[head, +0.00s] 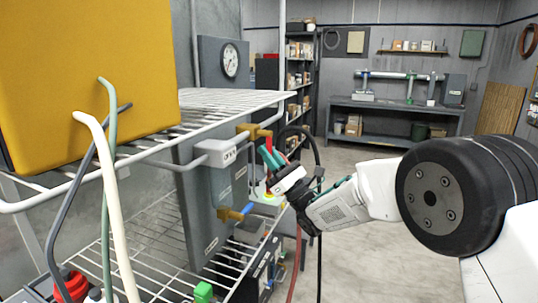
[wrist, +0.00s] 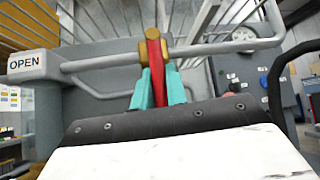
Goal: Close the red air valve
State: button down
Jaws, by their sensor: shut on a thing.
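The red valve lever (wrist: 155,62) extends from a brass valve body (wrist: 153,38) on a grey pipe. In the wrist view the lever lies crosswise to the pipe. My gripper (wrist: 158,76) has its teal fingers on both sides of the lever and is shut on it. In the head view my gripper (head: 270,158) reaches in from the right, just below the upper brass valve (head: 254,131).
A lower brass valve with a blue handle (head: 240,213) sits below on the grey panel. White wire shelves (head: 215,107) hold a yellow box (head: 85,70), with hoses hanging in front. A dark hose (head: 313,145) runs close behind my gripper. The floor (head: 365,235) at right is clear.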

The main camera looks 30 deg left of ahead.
jog(key=c, duration=1.4)
grip_release()
jog(key=shift+f, duration=0.1)
jog(key=v, duration=0.7)
jog(key=shift+d+f, duration=0.15)
jog(key=shift+d, duration=0.1)
